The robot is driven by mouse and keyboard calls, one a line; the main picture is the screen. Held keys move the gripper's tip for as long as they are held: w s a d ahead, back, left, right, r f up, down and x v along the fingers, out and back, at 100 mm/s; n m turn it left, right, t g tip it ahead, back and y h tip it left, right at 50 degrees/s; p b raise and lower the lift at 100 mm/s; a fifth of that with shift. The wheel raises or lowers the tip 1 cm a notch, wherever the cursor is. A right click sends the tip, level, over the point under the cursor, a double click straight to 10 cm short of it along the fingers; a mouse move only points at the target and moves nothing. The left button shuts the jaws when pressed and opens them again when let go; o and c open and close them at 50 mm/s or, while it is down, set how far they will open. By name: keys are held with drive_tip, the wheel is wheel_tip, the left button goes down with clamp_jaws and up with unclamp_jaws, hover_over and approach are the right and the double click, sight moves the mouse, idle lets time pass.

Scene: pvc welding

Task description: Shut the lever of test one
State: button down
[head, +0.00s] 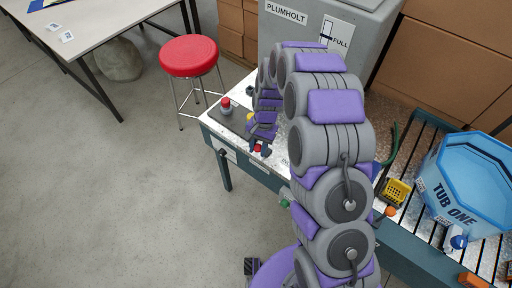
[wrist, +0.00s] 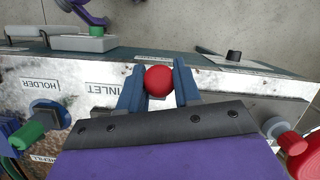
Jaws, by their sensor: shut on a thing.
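A round red knob (wrist: 158,81) sits between the two blue fingers of my gripper (wrist: 159,72) in the wrist view. The fingers are shut on it, one on each side. The rest of the lever is hidden behind the gripper's dark palm edge, and no "test one" label is readable. In the head view my gripper (head: 260,150) is at the front edge of the metal workbench (head: 285,170), with a bit of the red knob (head: 257,148) showing.
A green-ended fitting (wrist: 40,140) is at left in the wrist view, near the HOLDER label. A red fitting (wrist: 285,136) is at right.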

drive_tip(key=shift+w+d+r+g+y+p, duration=0.55)
drive_tip(key=shift+w+g+y+p, duration=0.15)
drive_tip(key=shift+w+g+p, duration=0.1)
drive_tip(key=shift+w+d+r+g+y+p, duration=0.2)
drive_tip(key=shift+w+d+g+y+p, duration=0.4)
drive_tip(key=shift+g, duration=0.3)
drive_tip(key=shift+w+d+r, duration=0.15)
drive_tip(key=shift+w+d, duration=0.05)
drive_tip(key=shift+w, duration=0.25)
drive_tip(key=shift+w+d+p, duration=0.4)
drive_tip(key=shift+p, duration=0.15)
